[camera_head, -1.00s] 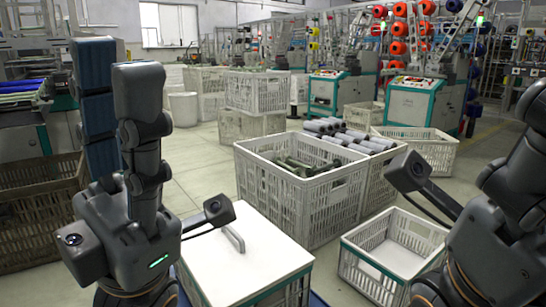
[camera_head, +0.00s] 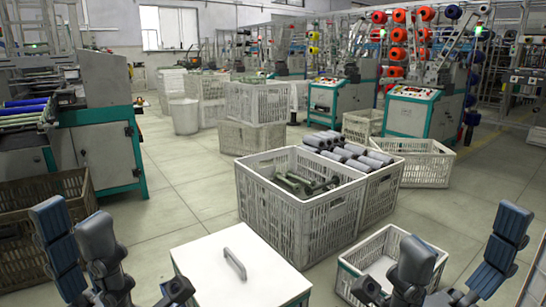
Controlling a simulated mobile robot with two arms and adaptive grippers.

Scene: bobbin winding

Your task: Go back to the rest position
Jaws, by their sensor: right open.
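My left gripper (camera_head: 71,218) is low at the left edge of the head view. Its blue-padded finger and its grey finger point up, stand apart and hold nothing. My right gripper (camera_head: 464,230) is low at the right, with its two fingers spread wide and empty. It stands in front of the small white crate (camera_head: 347,270) and hides part of it. The lower parts of both arms are cut off by the picture's bottom edge.
A white lidded box (camera_head: 240,265) with a handle is at the bottom centre. A brown crate (camera_head: 30,215) is beyond my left gripper. Machines line the back. Grey floor is free at centre left.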

